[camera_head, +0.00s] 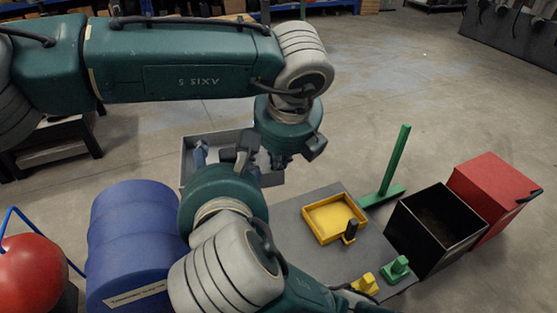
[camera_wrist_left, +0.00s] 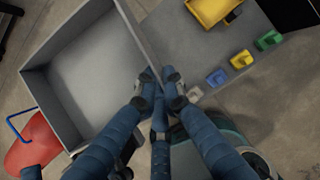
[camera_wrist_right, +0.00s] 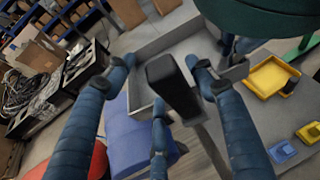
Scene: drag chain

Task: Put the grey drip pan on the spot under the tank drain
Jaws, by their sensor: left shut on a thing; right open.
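The grey drip pan (camera_head: 190,160) is a shallow open rectangular tray, partly hidden behind my right gripper in the head view. It fills the upper left of the left wrist view (camera_wrist_left: 95,75) and looks empty there. My left gripper (camera_head: 283,160) is shut on the pan's wall at one corner, its fingertips (camera_wrist_left: 160,88) on both sides of it. My right gripper (camera_head: 224,153) is open over the pan's near side, its fingers (camera_wrist_right: 165,75) spread.
A grey mat (camera_head: 335,255) bears a yellow tray (camera_head: 335,218) and small yellow and green blocks. A green post (camera_head: 396,160), black bin (camera_head: 432,230) and red box (camera_head: 497,195) stand right. A red round tank (camera_head: 30,270) is lower left.

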